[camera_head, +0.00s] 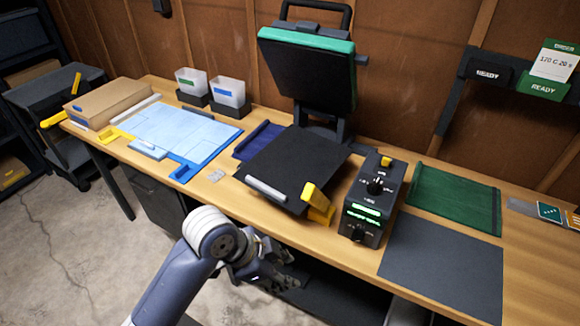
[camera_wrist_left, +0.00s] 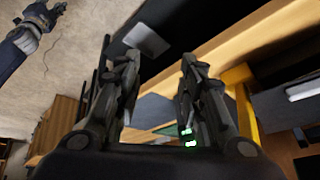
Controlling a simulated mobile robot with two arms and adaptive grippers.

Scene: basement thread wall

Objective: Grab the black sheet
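The black sheet (camera_head: 297,160) lies flat on the lower plate of the open heat press, with a light grey bar (camera_head: 265,188) along its front left edge. In the left wrist view, the bar (camera_wrist_left: 305,89) and a dark strip of the sheet show at the right edge. My left gripper (camera_head: 288,272) is in front of the table edge, below and apart from the sheet. In the left wrist view its two fingers (camera_wrist_left: 155,85) are spread with nothing between them. My right gripper (camera_wrist_left: 38,22) shows small at the top left of that view; its fingers are unclear.
The press's raised lid (camera_head: 308,70) stands behind the sheet. A yellow handle (camera_head: 318,203) and a control box (camera_head: 372,200) stand to its right. A dark grey mat (camera_head: 445,268) and green sheet (camera_head: 455,199) lie further right. A light blue board (camera_head: 170,132) lies left.

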